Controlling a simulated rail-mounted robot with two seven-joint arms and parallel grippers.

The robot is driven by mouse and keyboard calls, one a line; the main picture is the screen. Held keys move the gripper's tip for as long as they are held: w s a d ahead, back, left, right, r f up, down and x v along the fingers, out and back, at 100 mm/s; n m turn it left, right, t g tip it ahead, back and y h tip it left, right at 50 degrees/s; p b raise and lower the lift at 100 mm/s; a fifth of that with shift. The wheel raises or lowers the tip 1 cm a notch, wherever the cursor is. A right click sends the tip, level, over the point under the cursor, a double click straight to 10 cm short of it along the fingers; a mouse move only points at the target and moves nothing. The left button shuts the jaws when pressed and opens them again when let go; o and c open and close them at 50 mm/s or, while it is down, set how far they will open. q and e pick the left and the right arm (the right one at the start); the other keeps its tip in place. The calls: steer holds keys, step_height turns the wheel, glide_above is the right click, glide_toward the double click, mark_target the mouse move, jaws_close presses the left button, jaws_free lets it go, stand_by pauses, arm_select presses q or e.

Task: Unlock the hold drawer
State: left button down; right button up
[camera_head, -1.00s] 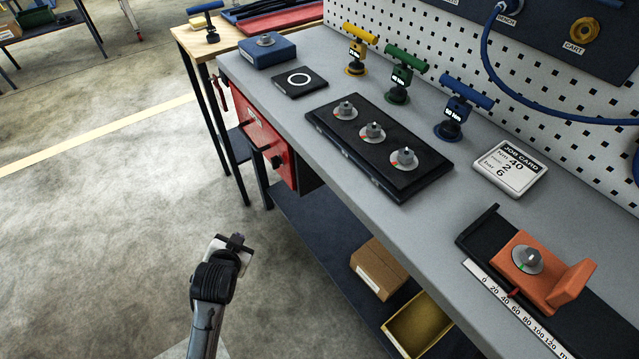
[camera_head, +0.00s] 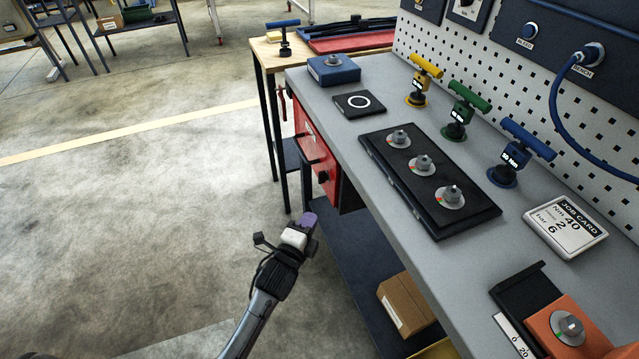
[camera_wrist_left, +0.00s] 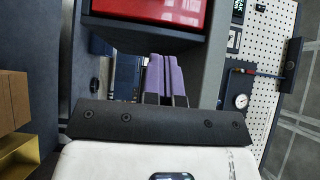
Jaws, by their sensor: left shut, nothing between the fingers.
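The red drawer (camera_head: 312,145) hangs under the left end of the grey bench. Its front has a bar handle and a black round knob (camera_head: 322,177) near its lower right corner. My left gripper (camera_head: 308,220), with purple fingers, is in front of the bench, below the drawer in the picture and apart from it. In the left wrist view its fingers (camera_wrist_left: 166,78) are together and empty, and the red drawer front (camera_wrist_left: 150,10) shows at the top edge. Whether the drawer is locked cannot be seen. My right gripper is out of view.
The grey bench top (camera_head: 340,120) carries a black board (camera_head: 400,190) with three dials, coloured T-handled tools and a job card (camera_head: 565,226). A cardboard box (camera_head: 405,305) sits on the lower shelf (camera_head: 352,250). The floor left of the bench is clear.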

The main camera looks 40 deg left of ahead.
arm_select(q)
steer(key=b, duration=0.5)
glide_toward(324, 175)
steer(key=w, duration=0.1)
steer(key=w+d, duration=0.1)
steer(key=w, duration=0.2)
steer(key=shift+d+f, duration=0.1)
steer(key=shift+d, duration=0.25)
steer(key=shift+w+a+b, duration=0.5)
steer(key=shift+w+a, duration=0.15)
steer(key=shift+a, duration=0.2)
steer(key=shift+w+a+b, duration=0.25)
steer(key=shift+a, duration=0.2)
steer(key=shift+w+a+b, duration=0.2)
steer(key=shift+a, duration=0.3)
